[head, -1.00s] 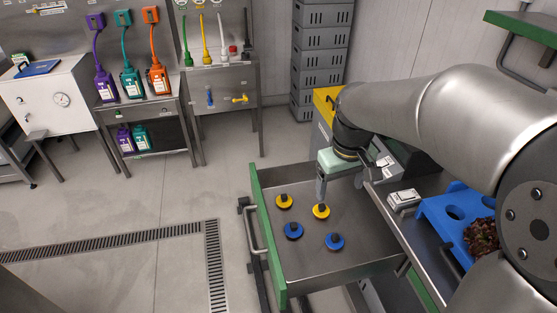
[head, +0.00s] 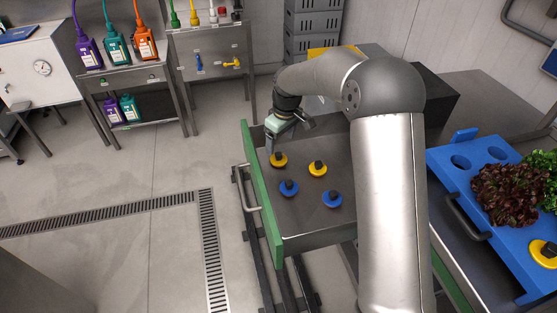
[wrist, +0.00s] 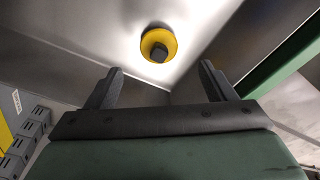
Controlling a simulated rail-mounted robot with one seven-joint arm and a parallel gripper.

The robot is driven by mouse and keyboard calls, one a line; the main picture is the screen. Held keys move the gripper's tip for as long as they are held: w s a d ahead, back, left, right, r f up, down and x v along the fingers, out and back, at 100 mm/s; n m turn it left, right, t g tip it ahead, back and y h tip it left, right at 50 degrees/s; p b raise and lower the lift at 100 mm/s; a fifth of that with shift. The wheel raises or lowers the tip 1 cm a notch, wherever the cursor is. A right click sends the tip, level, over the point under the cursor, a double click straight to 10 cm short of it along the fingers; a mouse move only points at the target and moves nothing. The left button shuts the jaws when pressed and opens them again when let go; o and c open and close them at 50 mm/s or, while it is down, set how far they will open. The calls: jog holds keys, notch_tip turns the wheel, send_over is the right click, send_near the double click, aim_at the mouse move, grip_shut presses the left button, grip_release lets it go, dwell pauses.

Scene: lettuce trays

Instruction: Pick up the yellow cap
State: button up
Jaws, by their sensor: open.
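Two yellow caps with dark knobs lie in the open drawer in the head view. The left yellow cap (head: 279,160) is close below my gripper (head: 272,147), and the other yellow cap (head: 318,169) is to its right. In the wrist view one yellow cap (wrist: 158,45) lies on the metal drawer floor, beyond and between the two fingertips. My gripper (wrist: 160,78) is open and empty there, apart from the cap. Two blue caps, one on the left (head: 288,188) and one on the right (head: 332,200), lie nearer the front of the drawer.
The drawer has a green front panel (head: 262,195) close to my gripper. A blue tray (head: 500,245) with lettuce (head: 508,193) and another yellow cap (head: 545,252) stands at the right. Grey crates (head: 313,22) stand behind. Bare drawer floor surrounds the caps.

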aim_at(279, 154)
jog(key=f, duration=0.5)
jog(key=a+f, duration=0.1)
jog(key=f, duration=0.1)
jog(key=shift+w+f, duration=0.2)
jog(key=shift+w, duration=0.2)
jog(key=shift+d, duration=0.1)
jog(key=c, duration=1)
